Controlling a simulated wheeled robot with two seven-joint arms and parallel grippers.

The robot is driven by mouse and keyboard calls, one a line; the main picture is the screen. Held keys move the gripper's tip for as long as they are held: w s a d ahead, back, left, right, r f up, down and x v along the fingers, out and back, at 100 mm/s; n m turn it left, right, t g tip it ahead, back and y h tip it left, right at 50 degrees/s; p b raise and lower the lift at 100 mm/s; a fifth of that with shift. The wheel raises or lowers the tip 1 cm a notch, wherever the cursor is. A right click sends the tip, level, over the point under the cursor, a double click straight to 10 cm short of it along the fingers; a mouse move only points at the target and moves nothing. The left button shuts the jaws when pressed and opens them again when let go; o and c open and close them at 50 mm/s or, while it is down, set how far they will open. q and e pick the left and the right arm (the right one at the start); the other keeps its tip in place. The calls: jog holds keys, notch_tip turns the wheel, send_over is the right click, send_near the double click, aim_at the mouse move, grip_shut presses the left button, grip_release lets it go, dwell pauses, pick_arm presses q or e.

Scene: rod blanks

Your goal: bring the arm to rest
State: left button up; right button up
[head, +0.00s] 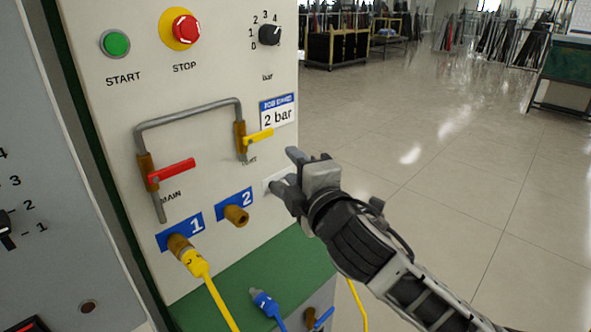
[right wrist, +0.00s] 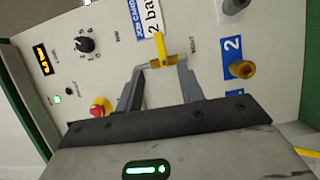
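My right gripper (head: 284,169) reaches in from the right, in front of the white panel (head: 120,200). Its two fingers stand apart with nothing between them, just below and right of the yellow valve handle (head: 257,137). In the right wrist view its fingers (right wrist: 160,72) are spread, and the yellow handle (right wrist: 158,45) shows beyond them, apparently not gripped. My left gripper is in neither view.
A red valve handle (head: 171,174) is left on the bent pipe (head: 190,112). A yellow hose plug (head: 186,255) sits at port 1; port 2 (head: 236,215) is bare. A blue plug (head: 264,301) is over the green ledge (head: 240,280). Open floor (head: 440,180) lies right.

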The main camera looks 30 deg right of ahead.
jog(key=s+a+f+m+g+y, duration=0.1)
jog(key=s+a+f+m+g, duration=0.15)
jog(key=f, duration=0.65)
jog(key=s+a+f+m+g+y, duration=0.1)
jog(key=s+f+m, duration=0.15)
jog(key=f, duration=0.65)
jog(key=s+a+f+m+g+y, duration=0.1)
jog(key=s+a+f+m+g, duration=0.2)
jog(key=s+f+m, duration=0.7)
jog(key=s+f+g, duration=0.1)
jog(key=s+f, duration=0.3)
jog(key=f, duration=0.2)
jog(key=shift+s+f+y, duration=0.35)
jog(key=shift+s+y, duration=0.05)
jog(key=shift+c, duration=0.2)
